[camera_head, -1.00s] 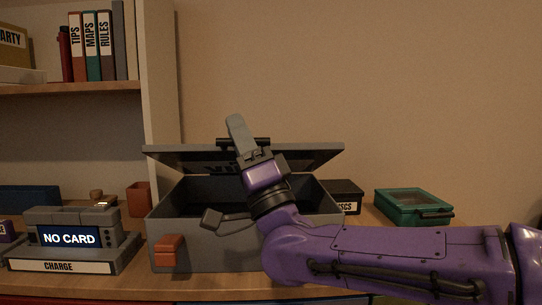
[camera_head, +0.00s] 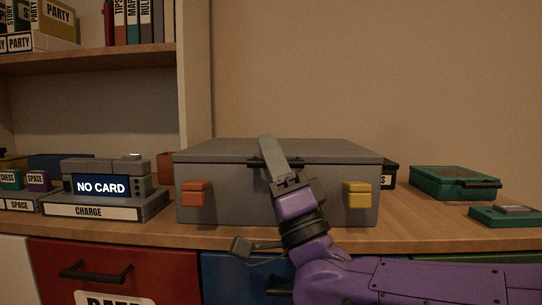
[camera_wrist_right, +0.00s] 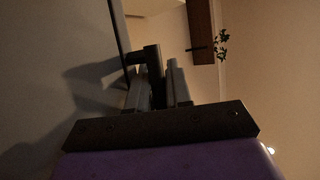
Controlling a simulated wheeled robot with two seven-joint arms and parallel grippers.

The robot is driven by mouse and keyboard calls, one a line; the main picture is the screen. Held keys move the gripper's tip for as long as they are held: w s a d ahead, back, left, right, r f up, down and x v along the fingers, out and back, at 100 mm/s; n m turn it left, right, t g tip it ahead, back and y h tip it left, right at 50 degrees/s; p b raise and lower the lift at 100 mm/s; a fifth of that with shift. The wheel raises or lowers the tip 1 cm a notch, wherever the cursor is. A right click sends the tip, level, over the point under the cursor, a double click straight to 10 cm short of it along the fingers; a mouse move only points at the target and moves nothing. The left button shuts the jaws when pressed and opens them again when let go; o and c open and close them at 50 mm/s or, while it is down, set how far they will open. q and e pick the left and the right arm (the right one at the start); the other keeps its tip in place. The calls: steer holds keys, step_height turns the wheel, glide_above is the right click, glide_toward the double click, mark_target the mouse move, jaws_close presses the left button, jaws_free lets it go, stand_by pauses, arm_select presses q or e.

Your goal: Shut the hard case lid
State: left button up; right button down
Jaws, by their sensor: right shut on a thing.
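The grey hard case (camera_head: 225,205) stands on the wooden counter, with an orange latch (camera_head: 196,193) at its front left and a yellow latch (camera_head: 357,194) at its front right. Its lid (camera_head: 220,150) lies down level on the body, with no clear gap along the front. My right gripper (camera_head: 268,153) is at the front middle of the lid, shut on the dark lid handle (camera_head: 296,162). In the right wrist view the fingers (camera_wrist_right: 160,88) are close together at the handle (camera_wrist_right: 147,56). My left gripper is not in view.
A grey charger (camera_head: 105,205) reading "NO CARD" stands left of the case. A green box (camera_head: 453,182) and a small green device (camera_head: 506,215) lie to the right. Drawers (camera_head: 120,270) are below the counter, and a shelf (camera_head: 90,60) is at upper left.

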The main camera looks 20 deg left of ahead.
steer(key=shift+s+a+f, duration=0.1)
steer(key=shift+f, duration=0.05)
steer(key=c, duration=1.4)
jaws_free()
steer(key=shift+s, duration=0.1)
steer(key=v, duration=1)
steer(key=shift+d+b, duration=0.25)
steer(key=shift+b, duration=0.05)
steer(key=shift+f, duration=0.15)
